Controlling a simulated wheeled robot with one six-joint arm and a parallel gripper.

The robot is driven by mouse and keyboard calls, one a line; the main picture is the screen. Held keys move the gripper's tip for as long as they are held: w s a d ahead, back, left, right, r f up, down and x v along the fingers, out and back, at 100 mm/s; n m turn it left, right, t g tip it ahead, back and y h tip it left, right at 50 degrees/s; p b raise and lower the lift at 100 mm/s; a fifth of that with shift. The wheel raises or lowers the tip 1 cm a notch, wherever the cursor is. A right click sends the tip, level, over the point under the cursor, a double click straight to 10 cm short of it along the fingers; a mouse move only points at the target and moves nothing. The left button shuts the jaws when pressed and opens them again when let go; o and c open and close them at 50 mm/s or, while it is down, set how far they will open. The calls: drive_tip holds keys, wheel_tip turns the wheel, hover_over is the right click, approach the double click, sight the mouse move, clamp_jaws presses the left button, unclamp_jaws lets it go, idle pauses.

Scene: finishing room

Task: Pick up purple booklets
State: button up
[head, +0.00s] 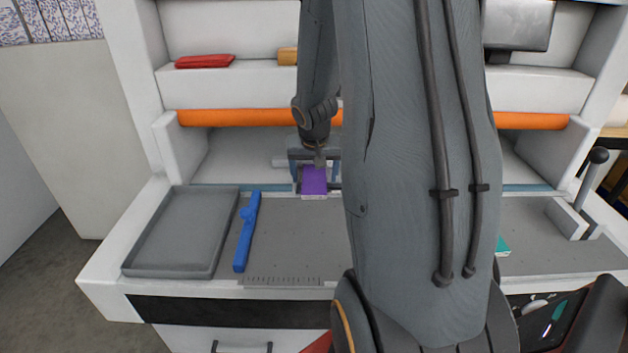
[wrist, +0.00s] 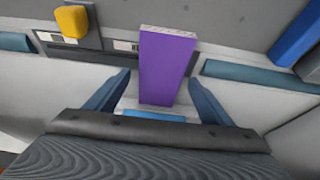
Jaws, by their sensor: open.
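A purple booklet (head: 314,180), or a small stack of them, stands at the back of the grey work surface in the head view. In the wrist view the purple booklet (wrist: 165,68) shows its broad purple face and a pale page edge at the top. My gripper (head: 315,174) is open, with one blue finger on each side of the booklet. In the wrist view my gripper (wrist: 160,95) has visible gaps between its fingers and the booklet. My arm hides the middle and right of the bench in the head view.
A grey tray (head: 131,266) lies at the left of the bench, with a blue bar (head: 247,232) beside it. An orange roller (head: 240,118) runs across behind. A lever (head: 592,172) stands at the right. A teal item (head: 503,247) is partly hidden. A yellow knob (wrist: 72,20) shows in the wrist view.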

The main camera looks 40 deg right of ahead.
drive_tip(key=c, duration=1.3)
drive_tip(key=shift+r, duration=0.15)
